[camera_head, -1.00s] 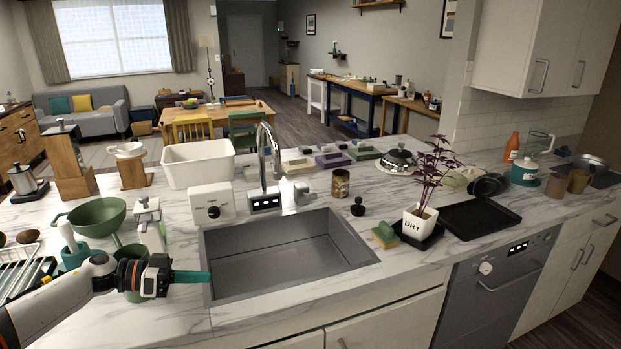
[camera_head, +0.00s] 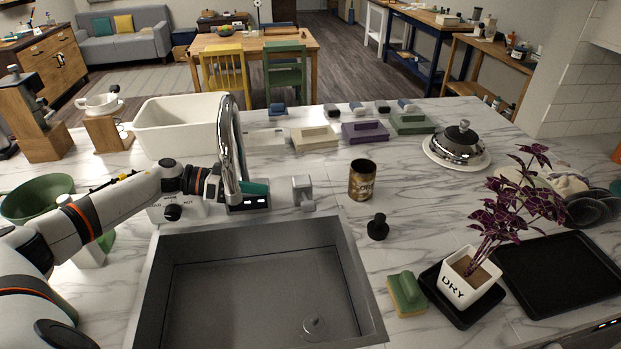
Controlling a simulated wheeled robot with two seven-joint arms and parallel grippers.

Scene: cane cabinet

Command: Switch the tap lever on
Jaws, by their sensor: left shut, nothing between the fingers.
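The chrome tap (camera_head: 230,135) rises in a tall arch behind the sink (camera_head: 265,280). Its base (camera_head: 250,203) has a small lit display. A grey-white block (camera_head: 303,190), perhaps the tap lever, stands just right of the base. My left gripper (camera_head: 258,187) reaches in from the left, behind or beside the tap's lower spout, with its teal fingers shut and empty. The fingertips point right, a short gap from the block. The gripper and spout overlap, so I cannot tell whether they touch. My right gripper is not in view.
A white basin (camera_head: 178,128) stands behind my left arm. A patterned brown cup (camera_head: 362,180) and a black stopper (camera_head: 378,227) stand right of the tap. A sponge (camera_head: 407,293) and potted plant (camera_head: 470,272) lie further right. Counter between block and cup is clear.

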